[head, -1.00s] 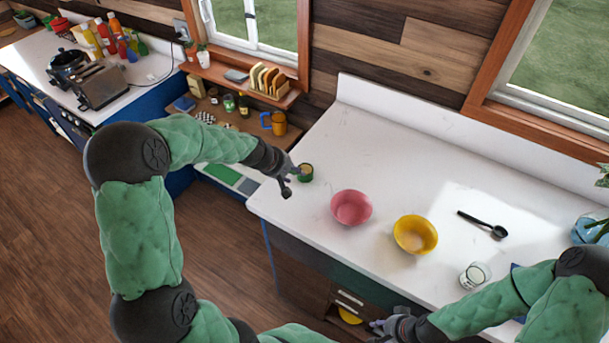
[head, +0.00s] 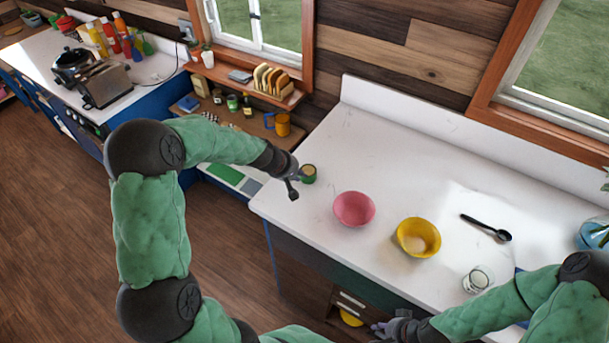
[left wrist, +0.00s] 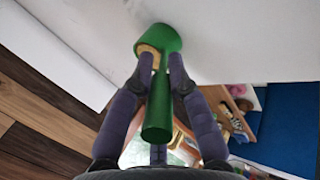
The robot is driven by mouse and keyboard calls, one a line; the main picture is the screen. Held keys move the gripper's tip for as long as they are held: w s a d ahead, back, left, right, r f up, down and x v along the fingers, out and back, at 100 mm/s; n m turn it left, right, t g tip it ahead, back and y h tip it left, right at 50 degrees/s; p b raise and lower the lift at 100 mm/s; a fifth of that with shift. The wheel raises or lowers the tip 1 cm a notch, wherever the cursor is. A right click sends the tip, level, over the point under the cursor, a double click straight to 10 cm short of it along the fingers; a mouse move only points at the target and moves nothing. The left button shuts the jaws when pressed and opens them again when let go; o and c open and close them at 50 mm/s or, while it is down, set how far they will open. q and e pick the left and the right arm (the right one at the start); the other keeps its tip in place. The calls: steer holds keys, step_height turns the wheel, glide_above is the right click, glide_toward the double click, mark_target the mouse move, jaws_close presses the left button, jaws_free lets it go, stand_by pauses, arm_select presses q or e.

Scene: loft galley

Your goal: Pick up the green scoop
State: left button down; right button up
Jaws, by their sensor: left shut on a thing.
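The green scoop (head: 309,175) is at the left end of the white counter (head: 395,150), with a tan part showing at its cup. In the left wrist view the scoop (left wrist: 157,112) lies between the two fingers, its handle pointing back toward the palm. My left gripper (head: 295,182) is shut on the scoop; it also shows in the left wrist view (left wrist: 161,68). The gripper hides part of the scoop in the head view, and I cannot tell whether the scoop touches the counter. My right gripper (head: 385,328) is low by the counter's front, its fingers unclear.
To the right of the scoop stand a pink bowl (head: 353,208) and a yellow bowl (head: 417,238). Farther right are a black spoon (head: 487,227) and a glass (head: 478,279). An orange mug (head: 282,124) stands on the lower wooden shelf behind. The counter's back middle is clear.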

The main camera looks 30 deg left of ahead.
arm_select(q)
steer(key=shift+r, duration=0.55)
step_height(320, 180, up, 2)
steer(key=shift+r+p, duration=0.15)
steer(key=shift+p, duration=0.45)
steer(key=s+d+r+p, duration=0.1)
steer(key=s+d+r, duration=0.1)
steer(key=s+r, duration=0.2)
steer(key=s+d+r+p, duration=0.1)
steer(key=s+d+r, duration=0.2)
steer(key=s, duration=0.6)
steer(key=shift+d+r, duration=0.3)
steer(key=shift+r, duration=1)
